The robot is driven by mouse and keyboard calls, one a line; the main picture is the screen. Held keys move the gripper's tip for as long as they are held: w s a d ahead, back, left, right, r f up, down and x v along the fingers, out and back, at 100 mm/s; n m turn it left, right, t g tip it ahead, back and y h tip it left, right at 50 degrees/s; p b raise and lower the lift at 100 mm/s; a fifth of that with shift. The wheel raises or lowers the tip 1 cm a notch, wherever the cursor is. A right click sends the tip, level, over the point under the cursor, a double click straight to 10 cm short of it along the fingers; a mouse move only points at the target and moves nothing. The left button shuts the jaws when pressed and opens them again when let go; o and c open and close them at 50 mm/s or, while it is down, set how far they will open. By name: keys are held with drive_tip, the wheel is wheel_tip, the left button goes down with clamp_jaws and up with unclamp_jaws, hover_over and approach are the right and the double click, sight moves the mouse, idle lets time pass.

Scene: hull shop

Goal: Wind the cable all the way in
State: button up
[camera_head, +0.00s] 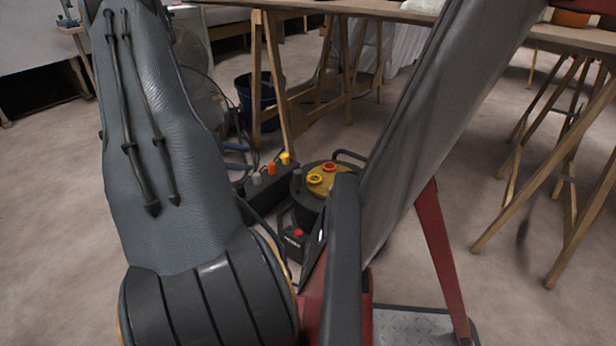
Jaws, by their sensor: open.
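A low round dark machine with a yellowish top (338,184) stands on the floor at the middle, partly hidden behind my arm. It carries a yellow and an orange round knob or cap. A small black box with a red button (297,236) sits at its near side. A thin dark cable (236,112) curves down past the bucket towards a long black box; its ends are hidden. Another cable-like line (268,238) runs beside my arm. I cannot tell which one is the task's cable. My gripper is not visible; my arm fills the left and centre.
The long black box (257,203) has grey, orange and yellow plugs or knobs. A dark bucket (262,98) stands behind, near a wooden trestle (346,70). Another trestle (565,150) stands at right.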

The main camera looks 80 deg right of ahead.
drive_tip(key=s+f+n+g+y+b, duration=0.1)
drive_tip(key=s+g, duration=0.2)
drive_tip(key=s, duration=0.4)
drive_tip(key=s+f+n+g+y+b, duration=0.1)
drive_tip(key=s+f+g, duration=0.1)
drive_tip(key=s, duration=0.6)
drive_tip(key=s+f+n+g+b, duration=0.1)
drive_tip(key=s+f+g, duration=0.1)
drive_tip(key=s+g, duration=0.2)
drive_tip(key=shift+s+d+f+y, duration=0.1)
drive_tip(key=shift+s+d+y, duration=0.1)
drive_tip(key=shift+s, duration=0.65)
drive_tip(key=shift+s+d+f+y, duration=0.1)
drive_tip(key=shift+s+y, duration=0.1)
drive_tip(key=shift+s, duration=0.65)
clamp_jaws()
